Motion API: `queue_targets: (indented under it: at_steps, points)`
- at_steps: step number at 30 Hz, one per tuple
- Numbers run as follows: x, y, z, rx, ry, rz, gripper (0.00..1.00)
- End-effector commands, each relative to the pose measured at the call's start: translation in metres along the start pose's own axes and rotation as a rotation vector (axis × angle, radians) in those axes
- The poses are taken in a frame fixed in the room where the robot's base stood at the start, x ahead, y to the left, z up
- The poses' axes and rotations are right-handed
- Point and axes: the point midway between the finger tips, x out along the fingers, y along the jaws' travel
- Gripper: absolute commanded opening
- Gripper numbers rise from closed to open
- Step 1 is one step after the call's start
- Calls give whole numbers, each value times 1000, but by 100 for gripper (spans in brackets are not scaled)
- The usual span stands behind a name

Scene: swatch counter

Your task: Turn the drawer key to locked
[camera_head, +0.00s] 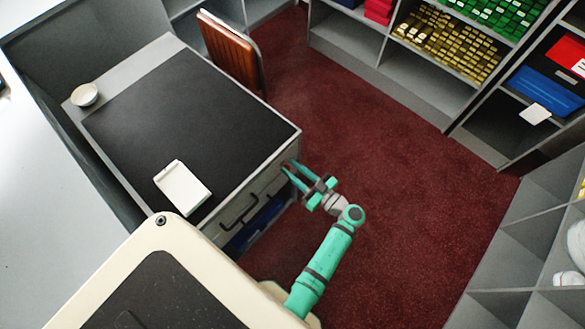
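A grey desk (284,139) with a dark top stands left of centre, and its drawer front (268,181) faces the lower right. Dark handles (238,219) show on that front. My gripper (288,166) is at the upper right part of the drawer front, close to the desk's right corner. Its two green fingers point at the front and look apart, with a gap between them. I cannot make out the drawer key or its lock; the fingers or the desk's edge may hide them. I cannot tell whether the fingertips touch anything.
A white box-like device (182,187) and a small white bowl (84,95) sit on the desk. A brown chair (230,52) stands behind it. A blue item (258,224) shows low at the drawer front. Shelves (430,78) line the back and right. Red carpet (400,190) is clear.

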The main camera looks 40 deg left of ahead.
Motion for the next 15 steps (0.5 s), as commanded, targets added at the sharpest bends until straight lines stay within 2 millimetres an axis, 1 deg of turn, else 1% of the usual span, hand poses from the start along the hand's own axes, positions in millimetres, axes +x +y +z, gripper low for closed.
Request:
queue_targets:
  at_steps: [4, 10, 11, 12, 13, 14, 15]
  points:
    - [4, 0, 0, 0, 0, -1, 26]
    - [3, 1, 0, 0, 0, 3, 26]
    - [2, 1, 0, 0, 1, 4, 21]
    - [2, 1, 0, 0, 1, 4, 12]
    - [2, 1, 0, 0, 1, 4, 5]
    - [2, 1, 0, 0, 1, 4, 0]
    - [2, 1, 0, 0, 1, 4, 0]
